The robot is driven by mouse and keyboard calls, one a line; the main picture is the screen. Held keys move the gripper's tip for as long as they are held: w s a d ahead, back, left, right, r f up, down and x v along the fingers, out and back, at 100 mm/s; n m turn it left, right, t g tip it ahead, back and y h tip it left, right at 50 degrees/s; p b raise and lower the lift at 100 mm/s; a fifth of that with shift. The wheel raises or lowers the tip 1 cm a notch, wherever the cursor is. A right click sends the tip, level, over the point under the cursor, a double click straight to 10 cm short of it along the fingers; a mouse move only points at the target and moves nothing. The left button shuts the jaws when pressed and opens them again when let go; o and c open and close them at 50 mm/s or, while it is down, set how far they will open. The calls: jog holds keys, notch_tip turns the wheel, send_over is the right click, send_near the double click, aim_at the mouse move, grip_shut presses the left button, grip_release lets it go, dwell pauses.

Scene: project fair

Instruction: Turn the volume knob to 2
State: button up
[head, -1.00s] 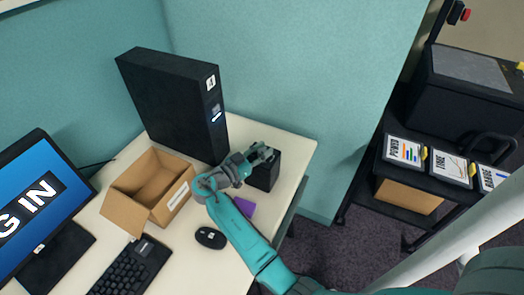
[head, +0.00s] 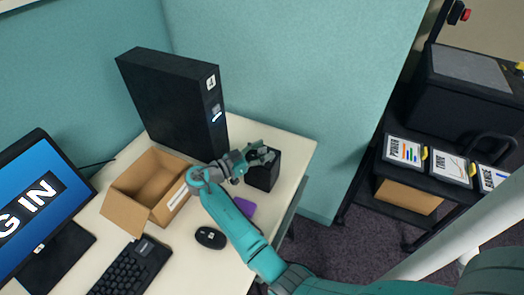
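A small black box (head: 268,176), which looks like a speaker, stands on the desk to the right of the black computer tower. My gripper (head: 266,155) is at the upper front of this box, with its fingers spread around or just over that part. I cannot tell from this view whether the fingers touch anything. The volume knob itself is not visible; the gripper or the box's facing side hides it.
The black tower (head: 178,105) stands close behind my gripper. An open cardboard box (head: 147,213), a mouse (head: 210,238), a keyboard (head: 131,270), a purple item (head: 244,207) and a monitor (head: 35,200) are on the desk (head: 298,150). A dark cart (head: 372,195) stands right.

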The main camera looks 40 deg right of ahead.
jog(key=w+a, duration=0.2)
jog(key=a, duration=0.9)
jog(key=shift+w+a, duration=0.15)
jog(key=shift+a, duration=0.25)
